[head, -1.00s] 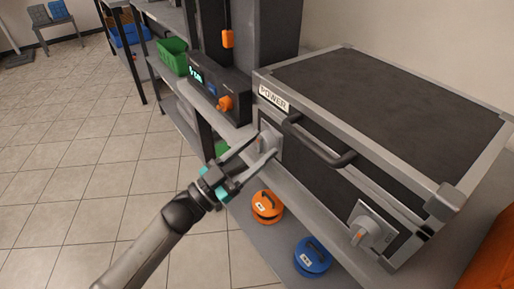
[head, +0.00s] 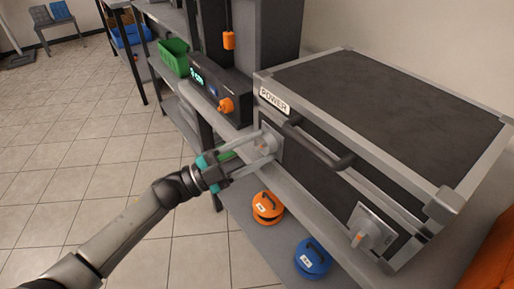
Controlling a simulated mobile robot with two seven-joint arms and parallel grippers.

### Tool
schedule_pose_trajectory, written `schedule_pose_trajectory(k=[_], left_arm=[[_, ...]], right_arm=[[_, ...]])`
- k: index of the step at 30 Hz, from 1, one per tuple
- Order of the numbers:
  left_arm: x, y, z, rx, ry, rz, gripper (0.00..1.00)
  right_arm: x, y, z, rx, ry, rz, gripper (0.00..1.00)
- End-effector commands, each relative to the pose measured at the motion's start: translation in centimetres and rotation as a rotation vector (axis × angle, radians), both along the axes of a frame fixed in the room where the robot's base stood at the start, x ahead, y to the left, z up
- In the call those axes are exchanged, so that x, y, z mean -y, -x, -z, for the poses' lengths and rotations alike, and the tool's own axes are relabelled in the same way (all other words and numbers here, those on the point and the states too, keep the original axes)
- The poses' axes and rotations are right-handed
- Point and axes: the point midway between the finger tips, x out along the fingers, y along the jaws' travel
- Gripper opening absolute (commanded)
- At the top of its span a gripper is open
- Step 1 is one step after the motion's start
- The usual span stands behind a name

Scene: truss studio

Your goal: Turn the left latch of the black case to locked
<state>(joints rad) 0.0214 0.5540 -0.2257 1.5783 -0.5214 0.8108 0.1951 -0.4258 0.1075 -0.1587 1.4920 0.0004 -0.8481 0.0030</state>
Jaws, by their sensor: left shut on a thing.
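The black case (head: 395,95) with grey metal edges and a "POWER" label (head: 274,100) stands on the shelf at the right. Its left latch (head: 268,142) is a grey knob on a plate on the front face, below the left end of the handle. My left gripper (head: 262,145) is shut on this latch, with one finger on either side. The fingers partly hide the knob, so I cannot tell its exact angle. The right latch (head: 368,235), a grey knob with an orange mark, is untouched. My right gripper is not in view.
The case's dark handle (head: 318,150) juts out just right of the gripper. A device with an orange knob (head: 226,105) and a green bin (head: 174,57) stand to the left. Orange (head: 267,207) and blue (head: 312,258) round weights lie on the lower shelf.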

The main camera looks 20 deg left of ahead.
Motion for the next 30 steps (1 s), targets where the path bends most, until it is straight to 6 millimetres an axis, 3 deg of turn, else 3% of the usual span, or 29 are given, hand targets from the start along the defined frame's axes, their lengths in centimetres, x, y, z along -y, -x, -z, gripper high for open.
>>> schedule_pose_trajectory(k=[8,30], left_arm=[[-0.2,-0.1,-0.2,0.163,-0.213,-0.001,0.0],[-0.3,-0.2,-0.6,0.504,-0.649,-0.002,0.0]], right_arm=[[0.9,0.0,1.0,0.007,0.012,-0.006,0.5],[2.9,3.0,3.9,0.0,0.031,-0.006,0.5]])
